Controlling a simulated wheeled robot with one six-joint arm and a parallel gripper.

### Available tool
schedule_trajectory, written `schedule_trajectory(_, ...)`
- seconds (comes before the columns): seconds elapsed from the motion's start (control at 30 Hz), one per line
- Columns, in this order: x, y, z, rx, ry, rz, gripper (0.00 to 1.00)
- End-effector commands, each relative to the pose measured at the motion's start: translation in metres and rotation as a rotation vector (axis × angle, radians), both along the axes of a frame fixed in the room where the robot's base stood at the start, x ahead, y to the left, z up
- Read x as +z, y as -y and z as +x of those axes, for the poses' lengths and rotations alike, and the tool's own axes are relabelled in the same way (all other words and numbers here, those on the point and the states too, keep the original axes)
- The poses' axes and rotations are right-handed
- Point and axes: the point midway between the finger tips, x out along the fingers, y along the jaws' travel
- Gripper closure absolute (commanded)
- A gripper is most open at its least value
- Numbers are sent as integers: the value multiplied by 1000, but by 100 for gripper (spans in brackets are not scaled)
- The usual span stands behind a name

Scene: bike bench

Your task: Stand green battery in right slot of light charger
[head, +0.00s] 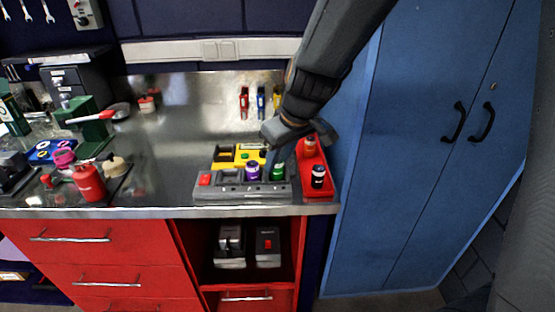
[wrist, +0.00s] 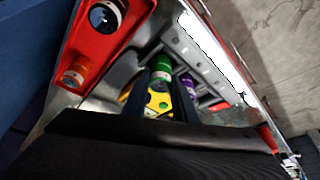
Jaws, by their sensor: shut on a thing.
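The green battery (head: 278,173) is upright at the right part of the light grey charger (head: 240,190), to the right of a purple battery (head: 253,172) that stands in the charger. My gripper (head: 279,160) comes from above and is shut on the green battery. In the wrist view, the green battery (wrist: 161,68) is between my dark fingers, with the purple battery (wrist: 189,88) beside it and the light charger (wrist: 190,48) behind. I cannot tell whether the green battery's lower end is fully down in the slot.
A yellow charger (head: 226,155) sits behind the light one. A red tray (head: 327,153) at the right holds a black battery (head: 318,178) and an orange one (head: 309,146). A red bottle (head: 89,183) stands at the left.

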Motion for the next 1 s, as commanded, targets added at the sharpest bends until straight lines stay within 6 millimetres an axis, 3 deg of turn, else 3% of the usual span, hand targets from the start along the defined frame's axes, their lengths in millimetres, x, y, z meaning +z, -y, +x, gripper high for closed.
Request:
schedule_trajectory(0.87, -12, 0, 0, 0, 0, 0, 100)
schedule_trajectory(0.9, -11, 0, 0, 0, 0, 0, 68)
schedule_trajectory(1.0, -11, 0, 0, 0, 0, 0, 67)
